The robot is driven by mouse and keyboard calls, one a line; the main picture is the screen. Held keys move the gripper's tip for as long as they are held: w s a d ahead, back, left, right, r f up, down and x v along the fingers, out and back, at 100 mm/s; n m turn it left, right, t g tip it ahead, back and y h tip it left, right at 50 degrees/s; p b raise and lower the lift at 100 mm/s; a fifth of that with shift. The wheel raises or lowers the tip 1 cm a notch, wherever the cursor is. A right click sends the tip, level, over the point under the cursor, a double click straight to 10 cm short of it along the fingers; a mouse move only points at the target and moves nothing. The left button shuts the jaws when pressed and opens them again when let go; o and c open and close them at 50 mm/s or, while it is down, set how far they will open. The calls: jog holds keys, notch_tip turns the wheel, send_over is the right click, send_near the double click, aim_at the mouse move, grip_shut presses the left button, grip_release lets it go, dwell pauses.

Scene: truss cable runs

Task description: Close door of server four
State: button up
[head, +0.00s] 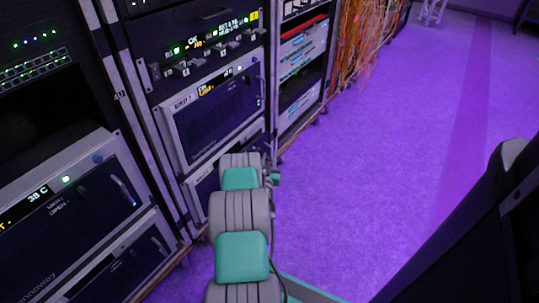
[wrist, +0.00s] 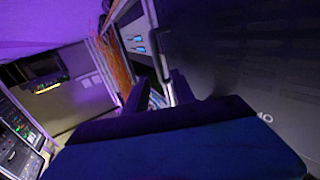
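A server (head: 212,108) with a silver frame, dark front and small label sits in the middle rack; the label's number is too blurred to read. Below it another silver-framed server (head: 203,188) is mostly hidden behind my arm. I cannot tell which is server four, or how far its door stands open. In the wrist view a large dark panel (wrist: 235,65) with pale lettering fills the right, with a light bar-like handle (wrist: 156,45) at its left edge. My gripper (wrist: 157,92) has its fingers apart near this handle, with nothing seen between them. In the head view my arm hides it.
Another server (head: 75,205) showing "38 C" is in the left rack. Orange cables (head: 362,40) hang beyond the racks. The purple-lit floor (head: 390,150) to the right of the racks is clear. A dark slanted object (head: 470,230) fills the lower right.

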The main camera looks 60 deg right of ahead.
jog(key=x, duration=0.3)
jog(key=shift+d+b, duration=0.25)
jog(key=shift+b, duration=0.1)
jog(key=shift+c, duration=0.5)
grip_shut()
dwell(0.6)
